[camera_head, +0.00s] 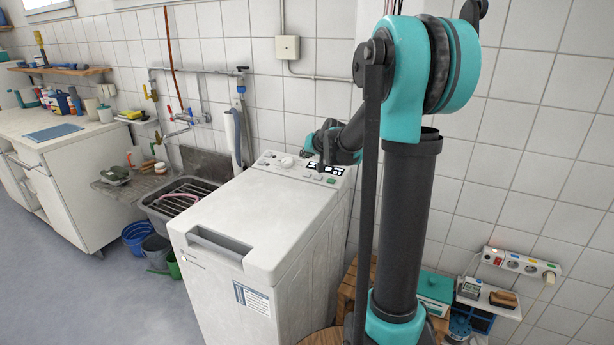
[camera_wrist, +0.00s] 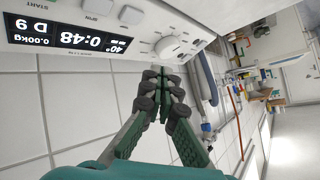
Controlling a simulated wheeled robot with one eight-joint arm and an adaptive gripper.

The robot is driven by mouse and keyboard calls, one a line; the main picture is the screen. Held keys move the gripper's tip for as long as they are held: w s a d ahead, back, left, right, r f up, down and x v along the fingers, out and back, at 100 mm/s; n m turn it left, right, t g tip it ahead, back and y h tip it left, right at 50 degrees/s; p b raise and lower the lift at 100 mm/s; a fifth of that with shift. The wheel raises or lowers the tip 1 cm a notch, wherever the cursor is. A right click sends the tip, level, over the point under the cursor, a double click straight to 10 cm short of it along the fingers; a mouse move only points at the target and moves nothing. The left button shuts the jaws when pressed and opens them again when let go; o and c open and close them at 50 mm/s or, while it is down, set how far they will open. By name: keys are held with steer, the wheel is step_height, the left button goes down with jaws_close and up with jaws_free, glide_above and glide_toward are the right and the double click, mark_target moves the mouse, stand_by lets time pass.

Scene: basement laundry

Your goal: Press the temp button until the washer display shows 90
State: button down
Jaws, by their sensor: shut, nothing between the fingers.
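The white top-loading washer (camera_head: 250,215) stands against the tiled wall, with its control panel along the back of its top. Its black display (camera_head: 328,168) is partly covered by my arm in the head view. In the wrist view the display (camera_wrist: 72,37) appears upside down and reads 40°, 0:48, D 9 and 0.00kg. A pale button (camera_wrist: 131,15) sits beside the one marked SPIN (camera_wrist: 98,6); its own label is not readable. A round knob (camera_wrist: 172,47) is alongside. My gripper (camera_wrist: 160,78) is shut and empty, close to the panel; I cannot tell whether it touches.
A sink (camera_head: 185,205) with a rack and a white counter (camera_head: 40,140) are left of the washer. Buckets (camera_head: 140,240) stand on the floor between. Taps and pipes run along the wall. A power strip (camera_head: 520,264) is at the right.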

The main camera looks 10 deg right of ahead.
mark_target(307, 179)
steer(key=shift+w+d+f, duration=0.2)
steer(key=shift+w+f, duration=0.05)
steer(key=shift+f, duration=0.8)
steer(key=shift+w+d+f, duration=0.15)
steer(key=shift+w+f, duration=0.1)
steer(key=shift+f, duration=0.8)
steer(key=shift+w+d+f, duration=0.2)
steer(key=shift+w+f, duration=0.05)
steer(key=shift+f, duration=0.8)
steer(key=shift+f, duration=0.1)
steer(key=shift+w+f, duration=0.1)
steer(key=shift+f, duration=0.15)
steer(key=shift+d+f, duration=0.1)
steer(key=shift+f, duration=0.3)
steer(key=shift+r, duration=0.8)
steer(key=r, duration=0.1)
steer(key=s+r, duration=0.1)
steer(key=r, duration=0.1)
steer(key=a+r, duration=0.1)
steer(key=shift+s+r, duration=0.2)
steer(key=shift+r, duration=0.2)
